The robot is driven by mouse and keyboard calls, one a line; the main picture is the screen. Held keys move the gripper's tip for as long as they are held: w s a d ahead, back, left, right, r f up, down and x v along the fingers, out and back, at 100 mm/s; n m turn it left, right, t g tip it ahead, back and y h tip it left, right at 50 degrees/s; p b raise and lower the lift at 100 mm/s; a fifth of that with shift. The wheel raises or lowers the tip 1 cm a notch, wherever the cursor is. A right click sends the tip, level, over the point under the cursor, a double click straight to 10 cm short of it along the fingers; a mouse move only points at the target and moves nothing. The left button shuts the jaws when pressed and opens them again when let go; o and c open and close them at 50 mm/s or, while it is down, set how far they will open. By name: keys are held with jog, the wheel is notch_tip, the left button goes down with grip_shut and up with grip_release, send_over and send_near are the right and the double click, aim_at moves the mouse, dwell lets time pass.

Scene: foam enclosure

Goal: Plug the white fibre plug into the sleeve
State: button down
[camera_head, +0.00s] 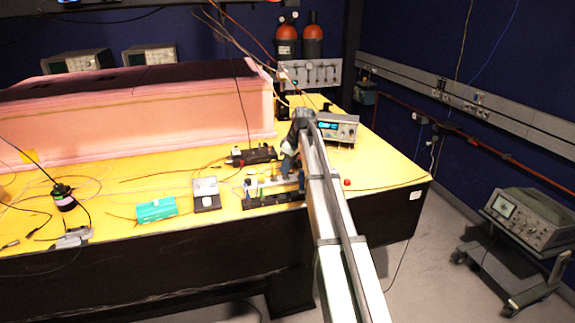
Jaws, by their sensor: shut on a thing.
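My gripper (287,170) hangs at the far end of my arm, low over the right end of a small black fixture (262,204) on the yellow table. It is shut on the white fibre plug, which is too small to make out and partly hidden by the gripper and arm. Small upright posts and pale parts (252,185) stand on the fixture. I cannot tell which of them is the sleeve, or whether the plug touches it.
A grey box (206,193) and a teal box (157,210) lie left of the fixture. A black device (252,155) lies behind it, and an instrument (337,127) stands behind right. Loose cables cross the yellow table (385,165). A pink foam enclosure (140,115) stands at the back left.

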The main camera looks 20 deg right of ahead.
jog(key=shift+f, duration=0.2)
jog(key=c, duration=0.9)
grip_release()
jog(key=shift+c, duration=0.2)
jog(key=v, duration=1.3)
jog(key=shift+s+r, duration=0.15)
jog(key=shift+r, duration=0.25)
jog(key=shift+d, duration=0.1)
